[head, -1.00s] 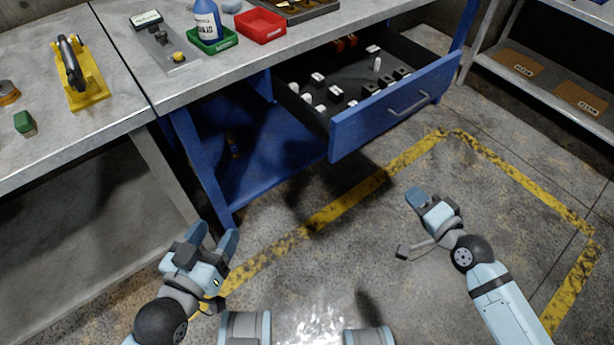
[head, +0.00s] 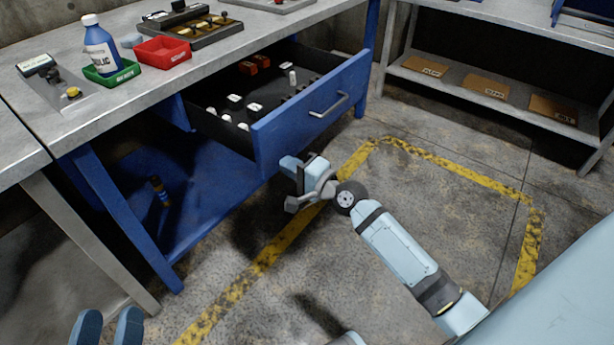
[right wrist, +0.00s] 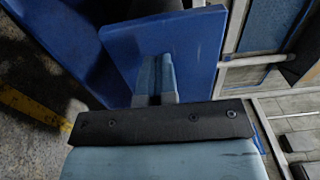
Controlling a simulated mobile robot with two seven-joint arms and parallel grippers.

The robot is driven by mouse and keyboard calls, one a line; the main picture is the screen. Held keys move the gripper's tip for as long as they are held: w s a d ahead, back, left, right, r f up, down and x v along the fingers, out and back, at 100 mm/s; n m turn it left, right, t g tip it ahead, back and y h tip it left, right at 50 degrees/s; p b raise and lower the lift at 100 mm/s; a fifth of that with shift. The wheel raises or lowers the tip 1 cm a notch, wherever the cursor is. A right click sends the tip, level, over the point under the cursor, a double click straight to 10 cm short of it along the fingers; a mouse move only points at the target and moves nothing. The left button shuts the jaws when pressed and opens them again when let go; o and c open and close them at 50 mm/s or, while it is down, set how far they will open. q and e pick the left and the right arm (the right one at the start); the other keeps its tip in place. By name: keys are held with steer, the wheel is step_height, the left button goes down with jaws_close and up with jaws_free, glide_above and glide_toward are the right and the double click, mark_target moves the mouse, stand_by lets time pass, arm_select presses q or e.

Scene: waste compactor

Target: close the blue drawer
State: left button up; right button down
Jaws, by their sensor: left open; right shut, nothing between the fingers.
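My right gripper (head: 288,166) is shut and empty, just below the lower left part of the drawer front. In the right wrist view its shut fingers (right wrist: 154,78) appear before the blue drawer front (right wrist: 190,45); I cannot tell whether they touch it. My left gripper (head: 106,326) is open at the bottom left edge, well away from the drawer and partly cut off.
A shelf (head: 480,85) stands at the right. The floor before the drawer is clear.

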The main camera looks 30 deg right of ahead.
mark_target(266, 153)
steer(key=x, duration=0.4)
steer(key=shift+b, duration=0.4)
steer(key=shift+w+a, duration=0.15)
steer(key=shift+w, duration=0.3)
arm_select(q)
steer(key=shift+s+d+r+t+h, duration=0.1)
steer(key=shift+d+r+t+h, duration=0.2)
steer(key=shift+r, duration=0.2)
